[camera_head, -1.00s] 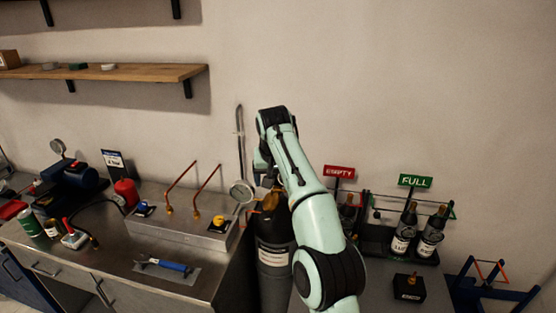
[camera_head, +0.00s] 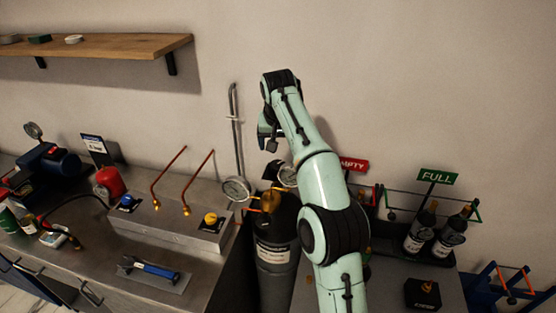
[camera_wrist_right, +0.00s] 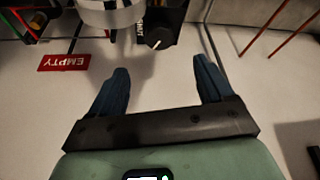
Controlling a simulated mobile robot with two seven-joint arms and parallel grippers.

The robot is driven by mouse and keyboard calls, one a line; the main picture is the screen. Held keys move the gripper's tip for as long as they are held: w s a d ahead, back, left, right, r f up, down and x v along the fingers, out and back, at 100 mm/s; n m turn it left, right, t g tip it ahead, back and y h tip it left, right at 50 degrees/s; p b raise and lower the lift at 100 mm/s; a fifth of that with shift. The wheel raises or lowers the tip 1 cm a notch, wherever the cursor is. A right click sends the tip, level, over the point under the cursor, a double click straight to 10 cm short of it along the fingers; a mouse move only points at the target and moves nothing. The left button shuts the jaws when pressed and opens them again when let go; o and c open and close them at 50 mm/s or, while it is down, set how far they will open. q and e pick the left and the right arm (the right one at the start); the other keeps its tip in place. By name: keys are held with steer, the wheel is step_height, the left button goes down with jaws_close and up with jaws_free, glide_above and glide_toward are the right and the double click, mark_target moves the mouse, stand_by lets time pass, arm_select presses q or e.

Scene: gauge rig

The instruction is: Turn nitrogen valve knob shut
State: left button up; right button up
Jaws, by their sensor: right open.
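A dark gas cylinder (camera_head: 277,265) with a white label stands right of the bench. On top of it are a brass regulator (camera_head: 270,200) and two round gauges, one on the left (camera_head: 236,189) and one on the right (camera_head: 288,175). A round black knob (camera_wrist_right: 158,38) with a white mark shows in the right wrist view, beyond the fingertips and between their lines. My right gripper (camera_wrist_right: 160,72) is open with nothing between its fingers. In the head view, my right gripper (camera_head: 268,137) hangs above the cylinder top, apart from it. My left gripper is out of view.
The steel bench at left holds a raised box (camera_head: 170,222) with a blue knob (camera_head: 127,201), a yellow knob (camera_head: 210,218) and copper pipes. A red EMPTY sign (camera_head: 353,164) and dark bottles (camera_head: 421,228) under a green FULL sign (camera_head: 437,177) stand at right.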

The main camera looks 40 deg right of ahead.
mark_target(278, 164)
steer(key=x, duration=1.1)
steer(key=shift+f, duration=0.15)
steer(key=c, duration=1)
